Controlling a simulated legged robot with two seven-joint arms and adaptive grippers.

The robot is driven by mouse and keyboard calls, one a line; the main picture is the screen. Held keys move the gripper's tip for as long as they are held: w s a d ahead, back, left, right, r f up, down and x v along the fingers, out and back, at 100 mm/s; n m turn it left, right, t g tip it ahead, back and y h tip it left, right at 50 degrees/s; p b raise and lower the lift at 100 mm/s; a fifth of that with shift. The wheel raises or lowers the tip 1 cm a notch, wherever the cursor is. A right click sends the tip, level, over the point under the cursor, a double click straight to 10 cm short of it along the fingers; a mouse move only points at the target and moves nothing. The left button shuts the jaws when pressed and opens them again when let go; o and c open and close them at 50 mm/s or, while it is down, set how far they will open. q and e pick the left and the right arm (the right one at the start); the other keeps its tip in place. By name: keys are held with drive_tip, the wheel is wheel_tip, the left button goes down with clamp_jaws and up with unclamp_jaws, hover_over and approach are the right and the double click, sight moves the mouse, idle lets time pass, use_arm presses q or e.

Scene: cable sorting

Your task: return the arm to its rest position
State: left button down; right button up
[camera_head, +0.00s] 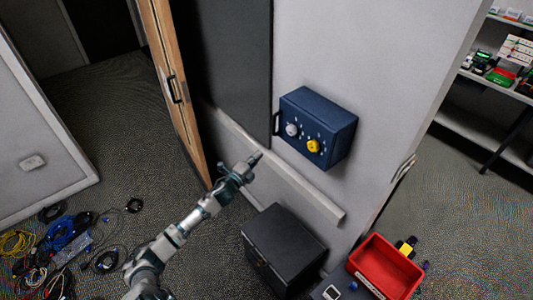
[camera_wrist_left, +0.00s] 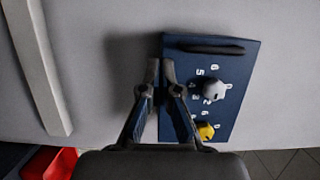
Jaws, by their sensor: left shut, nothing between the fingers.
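My left arm comes in from the lower left in the head view. Its gripper (camera_head: 255,158) is raised in front of the wall, below and left of a blue wall box (camera_head: 318,118). In the left wrist view the gripper (camera_wrist_left: 160,68) is shut and empty, its fingertips over the box's edge in the picture. The box (camera_wrist_left: 240,65) has a dark handle, a grey knob (camera_wrist_left: 213,90) and a yellow knob (camera_wrist_left: 206,131). I cannot tell whether the fingers touch the box; in the head view they look apart from it. My right gripper is not in view.
A pale rail (camera_head: 285,170) runs along the wall beneath the box. A black cabinet (camera_head: 284,240) and a red bin (camera_head: 385,268) stand below. Tangled cables (camera_head: 65,240) lie on the floor at lower left. A wooden door (camera_head: 178,85) stands behind the arm.

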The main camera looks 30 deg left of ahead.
use_arm(q)
drive_tip(key=s+a+f+n+g+y, duration=0.1)
drive_tip(key=s+f+n+g, duration=0.2)
drive_tip(key=s+f, duration=0.75)
drive_tip(key=s+f+n+g+y+b, duration=0.1)
drive_tip(key=s+f+n+g, duration=0.2)
drive_tip(key=f, duration=1.5)
drive_tip(key=s+a+f+n+g+y, duration=0.15)
drive_tip(key=s+f+n, duration=0.35)
drive_tip(key=f, duration=0.9)
drive_tip(key=s+d+f+n+g+h, duration=0.1)
drive_tip(key=s+d+f+g, duration=0.25)
drive_tip(key=s+f, duration=0.6)
drive_tip(key=s+d+f+n+g, duration=0.2)
drive_tip(key=s+d+f, duration=0.4)
drive_tip(key=s, duration=0.7)
drive_tip(key=s+d+f+n+g, duration=0.1)
drive_tip(key=s+d+f+g, duration=0.1)
drive_tip(key=s, duration=0.8)
drive_tip(key=s+d+f+n+g, duration=0.1)
drive_tip(key=s+d+f, duration=0.3)
drive_tip(key=s, duration=0.5)
drive_tip(key=shift+s+d+f+n+g+h+b, duration=0.2)
drive_tip(key=shift+s+d+n+g+h+b, duration=0.1)
drive_tip(key=shift+s+d+g+h+b, duration=0.25)
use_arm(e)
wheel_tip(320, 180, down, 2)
